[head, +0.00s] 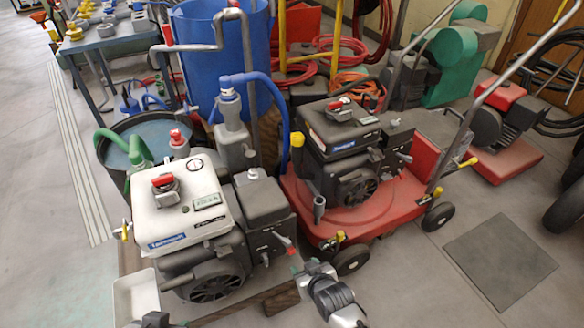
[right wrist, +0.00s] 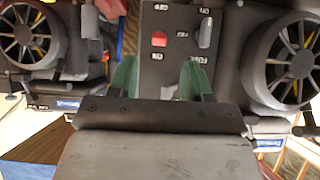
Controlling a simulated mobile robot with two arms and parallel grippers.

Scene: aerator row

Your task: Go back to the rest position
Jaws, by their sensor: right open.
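My right gripper (head: 302,270) is low in the head view, in front of the engines, pointing up and left toward the white-topped engine (head: 178,205). In the right wrist view its two green fingers (right wrist: 159,78) stand apart with nothing held between them. Beyond them is a dark control panel (right wrist: 177,20) with a red switch (right wrist: 159,39) and a grey lever (right wrist: 205,30). A dark part at the bottom edge of the head view, beside the white tray, may be my left gripper; its jaws cannot be made out.
A red machine (head: 350,215) with a black engine stands on wheels right of the white-topped engine. A white tray (head: 136,298) is at lower left. A blue barrel (head: 215,50) and a dark tub (head: 115,150) stand behind. Floor is open at far left and lower right.

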